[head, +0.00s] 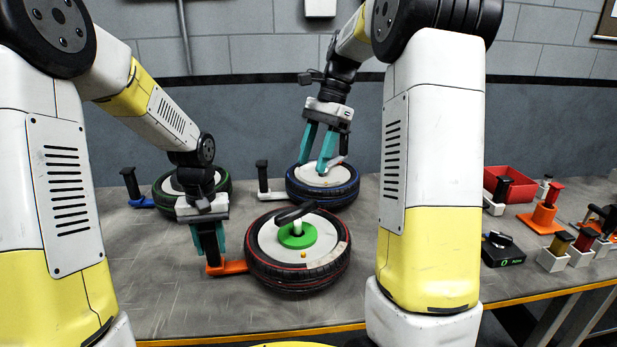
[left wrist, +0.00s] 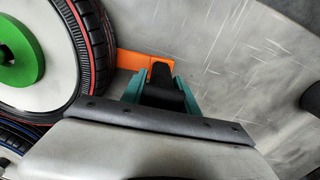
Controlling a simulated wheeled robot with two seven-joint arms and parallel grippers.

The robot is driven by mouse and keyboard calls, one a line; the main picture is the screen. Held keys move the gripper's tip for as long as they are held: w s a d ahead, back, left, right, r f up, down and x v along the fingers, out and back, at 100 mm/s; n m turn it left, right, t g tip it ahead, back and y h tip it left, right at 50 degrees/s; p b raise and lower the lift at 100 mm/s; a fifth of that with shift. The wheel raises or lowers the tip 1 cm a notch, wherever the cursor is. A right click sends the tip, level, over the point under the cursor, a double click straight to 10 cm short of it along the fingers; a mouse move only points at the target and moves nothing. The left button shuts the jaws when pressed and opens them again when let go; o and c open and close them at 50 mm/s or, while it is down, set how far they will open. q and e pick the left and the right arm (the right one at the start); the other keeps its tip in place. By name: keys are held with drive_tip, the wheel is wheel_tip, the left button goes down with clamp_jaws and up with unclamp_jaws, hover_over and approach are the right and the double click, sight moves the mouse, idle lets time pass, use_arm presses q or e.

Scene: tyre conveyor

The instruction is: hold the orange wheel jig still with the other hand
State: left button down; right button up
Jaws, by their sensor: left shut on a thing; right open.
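The orange wheel jig (head: 233,267) lies on the table, its flat arm reaching the left side of the red-striped wheel (head: 297,275). My left gripper (head: 209,252) is shut on the jig's black upright handle. In the left wrist view the teal fingers (left wrist: 160,85) stand on either side of the black handle (left wrist: 164,76), and the orange jig (left wrist: 143,61) lies beside the tyre (left wrist: 93,62). My right gripper (head: 314,168) is open, its teal fingers pointing down over the blue-striped wheel (head: 322,191) at the back. Its fingertips partly overlap a grey piece on that wheel's hub.
A green disc (head: 297,236) with a black-topped handle sits on the red-striped wheel. A green-striped wheel (head: 191,186) with a blue jig (head: 142,202) stands back left. A white jig (head: 270,194) is beside the blue-striped wheel. A red bin (head: 510,181) and several small parts lie right.

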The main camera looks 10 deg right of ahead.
use_arm(q)
drive_tip(key=c, duration=0.8)
unclamp_jaws()
drive_tip(key=shift+c, duration=0.2)
drive_tip(key=shift+r, duration=0.1)
